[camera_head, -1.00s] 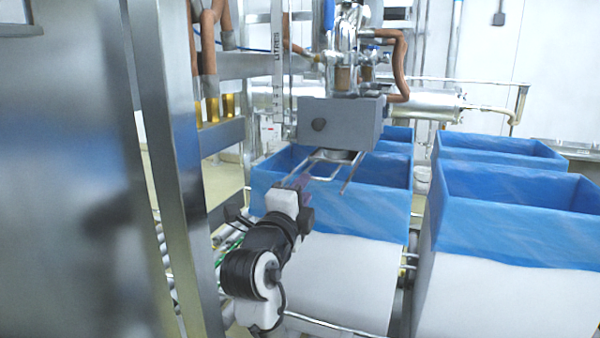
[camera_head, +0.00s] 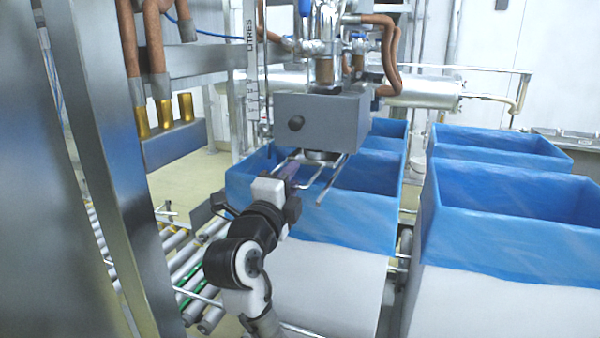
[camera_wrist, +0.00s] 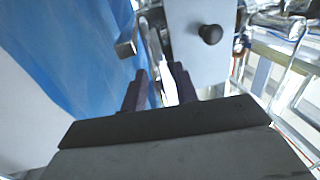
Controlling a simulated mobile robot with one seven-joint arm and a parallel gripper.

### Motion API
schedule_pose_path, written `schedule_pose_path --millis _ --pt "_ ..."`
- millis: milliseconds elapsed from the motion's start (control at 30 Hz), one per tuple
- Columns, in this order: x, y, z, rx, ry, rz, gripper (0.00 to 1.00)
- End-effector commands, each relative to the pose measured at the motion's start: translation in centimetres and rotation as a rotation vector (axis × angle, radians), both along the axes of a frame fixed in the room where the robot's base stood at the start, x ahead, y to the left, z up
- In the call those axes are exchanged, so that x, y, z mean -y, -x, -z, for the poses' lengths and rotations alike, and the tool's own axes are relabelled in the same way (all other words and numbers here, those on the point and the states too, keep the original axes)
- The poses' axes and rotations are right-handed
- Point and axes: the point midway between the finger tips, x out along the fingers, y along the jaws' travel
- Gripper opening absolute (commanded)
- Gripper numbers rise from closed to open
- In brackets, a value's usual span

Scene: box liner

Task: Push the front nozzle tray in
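The front nozzle tray (camera_head: 333,180) is a bent metal wire frame that sticks out from under the grey nozzle box (camera_head: 320,120), over the blue-lined front box. My gripper (camera_head: 291,175) is at the tray's left side, close to its rods. In the wrist view, the two dark fingers of my gripper (camera_wrist: 158,82) stand apart, with the tray's metal rods (camera_wrist: 149,38) just beyond and partly between the tips. Whether they touch is unclear. The grey nozzle box also shows there (camera_wrist: 190,60), with its black knob. The tray's inner part is hidden.
The front white box (camera_head: 330,270) has a blue liner (camera_head: 345,210) below the tray. More lined boxes stand behind and at right (camera_head: 510,205). A steel post (camera_head: 100,150) is at the left, beside a roller conveyor (camera_head: 190,260). Copper-coloured hoses hang above.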

Motion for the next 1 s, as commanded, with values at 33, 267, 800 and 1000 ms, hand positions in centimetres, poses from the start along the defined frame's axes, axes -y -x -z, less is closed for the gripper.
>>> schedule_pose_path --millis 33,267,800,1000 --pt "-0.09 0.03 -0.09 0.0 0.0 0.0 0.29" --pt "-0.23 0.08 -0.1 0.0 0.0 -0.001 0.29" --pt "-0.22 0.07 -0.09 0.0 0.0 -0.001 0.0" --pt "-0.17 -0.09 -0.06 0.0 0.001 0.0 0.0"
